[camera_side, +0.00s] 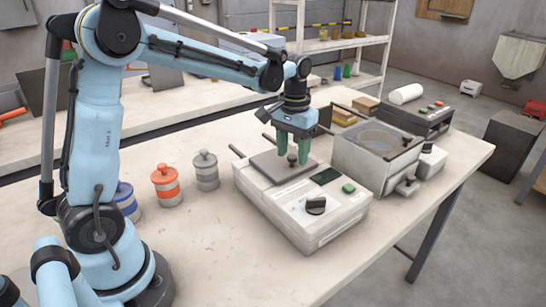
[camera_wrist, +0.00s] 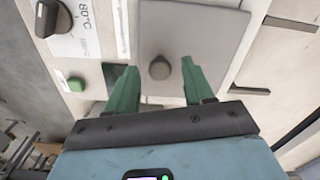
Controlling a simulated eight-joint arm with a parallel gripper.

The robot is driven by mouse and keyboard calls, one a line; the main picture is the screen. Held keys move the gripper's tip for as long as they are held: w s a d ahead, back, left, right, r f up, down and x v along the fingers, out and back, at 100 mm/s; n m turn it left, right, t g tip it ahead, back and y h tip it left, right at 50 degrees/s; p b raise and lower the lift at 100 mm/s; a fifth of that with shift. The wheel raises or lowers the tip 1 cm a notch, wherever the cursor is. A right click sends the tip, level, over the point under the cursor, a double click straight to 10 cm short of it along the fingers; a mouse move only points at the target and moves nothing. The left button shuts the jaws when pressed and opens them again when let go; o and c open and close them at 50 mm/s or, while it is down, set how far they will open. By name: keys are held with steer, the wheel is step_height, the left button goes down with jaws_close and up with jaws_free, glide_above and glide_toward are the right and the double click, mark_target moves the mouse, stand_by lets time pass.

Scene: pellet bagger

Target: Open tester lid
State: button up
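The tester (camera_side: 302,200) is a white box on the table with a flat grey lid (camera_side: 268,166), which lies shut. A small round dark knob (camera_side: 292,159) stands on the lid. In the wrist view the lid (camera_wrist: 185,30) and knob (camera_wrist: 160,68) are seen from above. My gripper (camera_side: 292,153) has two green fingers pointing down at the lid. They are apart, one on each side of the knob, with gaps visible in the wrist view (camera_wrist: 159,66). I cannot tell whether the fingertips touch the lid.
The tester's front carries a black dial (camera_side: 316,205), a green button (camera_side: 348,188) and a dark display (camera_side: 325,176). A grey-white machine (camera_side: 372,165) stands close to its right. Grey (camera_side: 206,172), orange (camera_side: 166,186) and blue (camera_side: 126,200) canisters stand left. The table's front is clear.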

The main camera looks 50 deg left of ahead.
jaws_close()
steer(key=a, duration=1.1)
steer(key=shift+a, duration=0.35)
steer(key=shift+o, duration=0.3)
jaws_free()
steer(key=shift+r, duration=0.1)
step_height(320, 180, up, 12)
steer(key=shift+d, duration=0.1)
